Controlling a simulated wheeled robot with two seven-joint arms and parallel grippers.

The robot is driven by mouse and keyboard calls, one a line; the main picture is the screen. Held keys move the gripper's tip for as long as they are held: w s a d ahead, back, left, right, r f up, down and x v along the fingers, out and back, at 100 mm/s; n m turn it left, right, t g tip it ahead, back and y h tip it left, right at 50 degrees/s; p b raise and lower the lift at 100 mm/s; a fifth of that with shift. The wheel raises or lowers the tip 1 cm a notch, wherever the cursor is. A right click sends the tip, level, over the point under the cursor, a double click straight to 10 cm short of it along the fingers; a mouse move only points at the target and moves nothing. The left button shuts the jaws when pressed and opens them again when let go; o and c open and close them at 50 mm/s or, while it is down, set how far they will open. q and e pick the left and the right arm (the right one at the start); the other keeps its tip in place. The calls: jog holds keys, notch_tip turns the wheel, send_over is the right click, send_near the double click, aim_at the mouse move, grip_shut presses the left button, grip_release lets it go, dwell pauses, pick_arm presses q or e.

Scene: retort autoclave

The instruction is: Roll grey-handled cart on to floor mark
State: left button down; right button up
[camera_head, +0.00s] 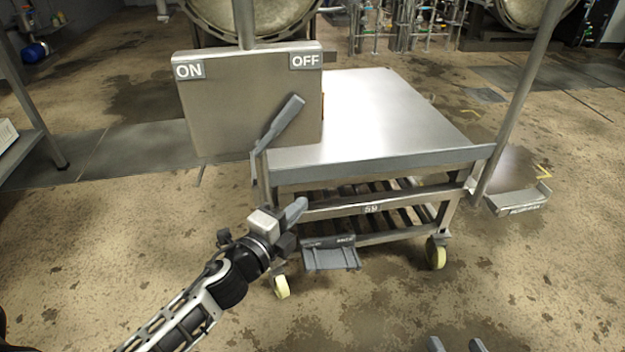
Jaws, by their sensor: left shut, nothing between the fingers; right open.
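The cart (385,105) has a flat steel top, a grey bar (380,160) across its near side, a slatted lower shelf and pale castors. A small plate on its frame reads 59. A grey pedal (330,253) sits low at its near side. My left gripper (295,211) is shut and empty in front of the cart's near left corner, seemingly apart from the bar. My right gripper (456,344) is open at the bottom edge, mostly out of view.
A panel labelled ON and OFF (245,105) hides the cart's far left part; a grey lever-like piece (283,125) overlaps it. A slanted pole (520,90) and a low grey plate (518,201) stand at right. Round vessels (255,15) are behind. The near floor is clear.

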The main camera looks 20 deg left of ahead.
pick_arm(q)
send_near(321, 169)
jog(key=w+d, duration=0.2)
jog(key=d, duration=0.1)
jog(key=w, duration=0.1)
jog(key=w+a+b, duration=0.1)
jog(key=w, duration=0.1)
jog(key=shift+a, duration=0.25)
jog(key=shift+w+a, duration=0.2)
jog(key=shift+w, duration=0.15)
pick_arm(e)
jog(key=shift+w+a+r+y, duration=0.1)
jog(key=shift+a+r+y, duration=0.05)
jog(key=shift+a+y, duration=0.15)
jog(key=shift+r+t, duration=0.2)
jog(key=shift+t, duration=0.1)
pick_arm(q)
jog(key=shift+w+a, duration=0.1)
